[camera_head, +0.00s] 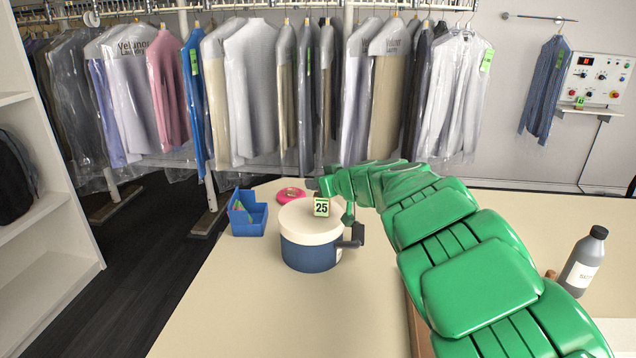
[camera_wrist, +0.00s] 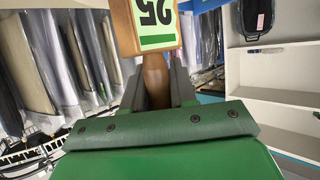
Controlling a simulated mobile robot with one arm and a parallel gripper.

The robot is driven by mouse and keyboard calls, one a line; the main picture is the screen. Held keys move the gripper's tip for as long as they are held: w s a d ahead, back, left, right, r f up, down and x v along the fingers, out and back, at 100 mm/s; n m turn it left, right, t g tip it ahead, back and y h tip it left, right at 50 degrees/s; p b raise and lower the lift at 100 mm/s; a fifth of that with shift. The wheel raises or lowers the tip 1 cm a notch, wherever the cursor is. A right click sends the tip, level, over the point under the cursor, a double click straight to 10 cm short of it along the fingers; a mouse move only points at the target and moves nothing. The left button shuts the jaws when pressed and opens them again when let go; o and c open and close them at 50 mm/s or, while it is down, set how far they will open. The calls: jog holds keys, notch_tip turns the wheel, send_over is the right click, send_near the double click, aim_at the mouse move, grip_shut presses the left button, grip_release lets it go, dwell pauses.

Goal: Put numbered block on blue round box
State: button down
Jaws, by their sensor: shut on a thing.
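The numbered block (camera_head: 321,206), with a green-bordered label reading 25, shows at the back right of the blue round box's lid in the head view. The blue round box (camera_head: 308,256) has a blue body and a cream lid and stands on the table. I cannot tell whether the block touches the lid. In the wrist view, my gripper (camera_wrist: 157,82) is shut on the brown neck of the block (camera_wrist: 152,24), with a grey finger on each side. In the head view, my green arm reaches in from the right, and my fingers are hard to make out.
A blue open bin (camera_head: 248,218) stands left of the round box, and a pink ring-shaped item (camera_head: 291,195) lies behind it. A grey bottle (camera_head: 583,262) stands at the right. The table (camera_head: 230,310) is clear in front. Bagged garments (camera_head: 250,90) hang behind.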

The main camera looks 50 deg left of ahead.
jog(key=c, duration=0.9)
grip_release()
jog(key=shift+f, duration=0.1)
jog(key=shift+v, duration=1.2)
jog(key=v, duration=0.9)
jog(key=shift+d, duration=0.3)
